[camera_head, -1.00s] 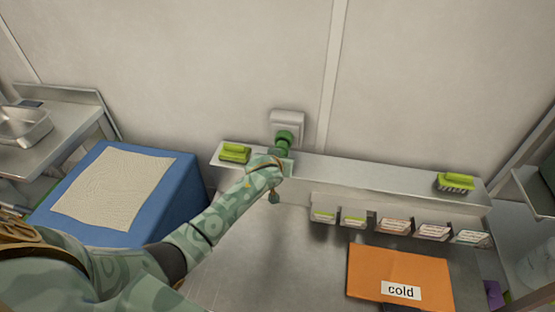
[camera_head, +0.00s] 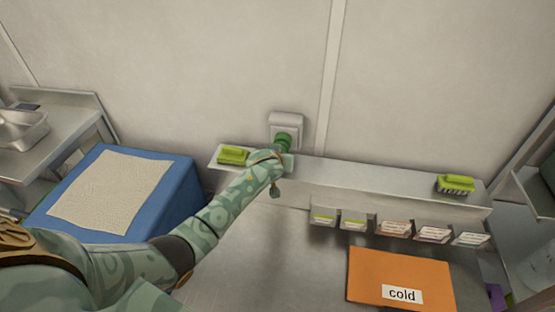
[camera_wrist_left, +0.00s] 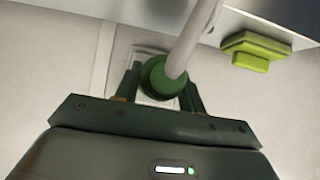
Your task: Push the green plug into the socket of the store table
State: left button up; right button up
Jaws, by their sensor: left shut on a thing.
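The green plug (camera_head: 283,141) is at the front of the white wall socket (camera_head: 286,122), above the back of the store table. My left gripper (camera_head: 278,150) is shut on the plug, mostly hidden behind my wrist in the head view. In the left wrist view the round back of the plug (camera_wrist_left: 158,78) sits between the two fingers of my left gripper (camera_wrist_left: 160,88), with a pale cable leading up from it. The socket plate (camera_wrist_left: 150,53) shows behind it. I cannot tell how deep the plug sits. My right gripper is not in view.
A green brush (camera_head: 233,155) lies on the metal shelf (camera_head: 350,180) just left of my gripper, another brush (camera_head: 455,184) at its right end. Several small labelled boxes (camera_head: 395,228) hang below. An orange "cold" folder (camera_head: 400,272) lies on the table. A blue block (camera_head: 160,190) stands left.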

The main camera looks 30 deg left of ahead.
pick_arm(q)
jog(key=shift+w+a, duration=0.1)
jog(key=shift+w, duration=0.25)
jog(key=shift+w+r, duration=0.1)
dwell(0.5)
jog(key=shift+w, duration=0.2)
jog(key=o, duration=0.9)
jog(key=shift+o, duration=0.9)
jog(key=shift+w, duration=0.1)
jog(key=o, duration=0.5)
